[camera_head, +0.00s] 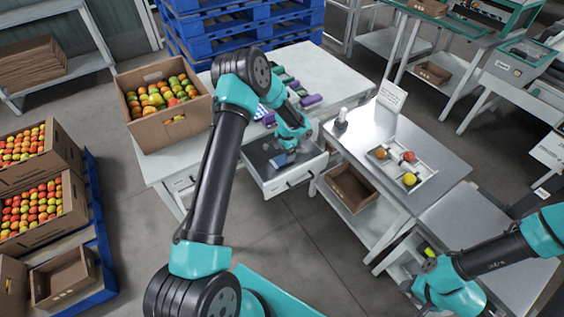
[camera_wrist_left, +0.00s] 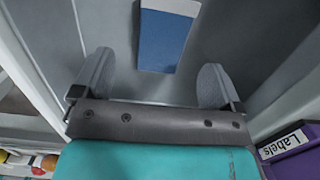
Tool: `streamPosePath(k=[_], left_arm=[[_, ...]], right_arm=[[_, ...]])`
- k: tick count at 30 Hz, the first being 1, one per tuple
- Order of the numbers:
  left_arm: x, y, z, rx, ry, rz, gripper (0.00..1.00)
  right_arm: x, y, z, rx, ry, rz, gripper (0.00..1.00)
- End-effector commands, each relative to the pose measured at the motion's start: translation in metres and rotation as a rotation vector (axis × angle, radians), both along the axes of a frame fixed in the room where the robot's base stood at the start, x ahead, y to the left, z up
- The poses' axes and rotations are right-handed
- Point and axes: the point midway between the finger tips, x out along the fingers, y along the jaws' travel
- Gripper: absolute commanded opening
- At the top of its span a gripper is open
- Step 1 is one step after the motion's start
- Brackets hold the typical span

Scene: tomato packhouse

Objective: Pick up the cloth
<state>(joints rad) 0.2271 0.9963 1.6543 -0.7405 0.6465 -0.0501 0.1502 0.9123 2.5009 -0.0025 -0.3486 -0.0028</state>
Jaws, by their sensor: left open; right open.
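A flat blue piece with a pale end, which looks like the folded cloth (camera_wrist_left: 165,40), lies in the grey open drawer (camera_head: 262,160). In the head view its blue corner (camera_head: 279,160) shows beside my gripper. My left gripper (camera_head: 291,150) reaches down over the drawer. In the left wrist view the open fingers (camera_wrist_left: 153,78) stand apart and empty, with the cloth beyond them, between their lines and not touched as far as I can tell. My right gripper (camera_head: 424,287) is low at the right, far from the drawer, open.
The drawer's front and walls surround my left gripper closely. A purple "Labels" box (camera_wrist_left: 284,144) sits near it. A cardboard box of tomatoes (camera_head: 142,132) stands on the left of the white table. A steel table (camera_head: 440,150) holds a divided tray (camera_head: 393,182) with tomatoes.

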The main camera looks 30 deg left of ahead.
Motion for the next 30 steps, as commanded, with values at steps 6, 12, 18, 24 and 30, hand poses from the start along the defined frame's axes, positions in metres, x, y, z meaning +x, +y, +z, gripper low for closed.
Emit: streamPosePath(k=[6, 12, 18, 24, 30], left_arm=[[-0.001, 0.003, -0.021, 0.000, 0.001, 0.000, 0.92], [-0.003, 0.005, -0.046, -0.001, 0.003, 0.000, 0.92], [-0.003, 0.006, -0.051, -0.001, -0.001, -0.001, 0.92], [-0.003, 0.006, -0.051, 0.000, 0.000, -0.001, 0.92], [-0.003, 0.006, -0.051, -0.001, 0.000, 0.000, 0.89]], right_arm=[[0.000, 0.000, 0.000, 0.000, 0.000, 0.000, 0.43], [0.000, 0.000, 0.000, 0.000, 0.000, 0.000, 0.43], [0.000, 0.000, 0.000, 0.000, 0.000, 0.000, 0.43], [0.000, 0.000, 0.000, 0.000, 0.000, 0.000, 0.43], [0.000, 0.000, 0.000, 0.000, 0.000, 0.000, 0.43]])
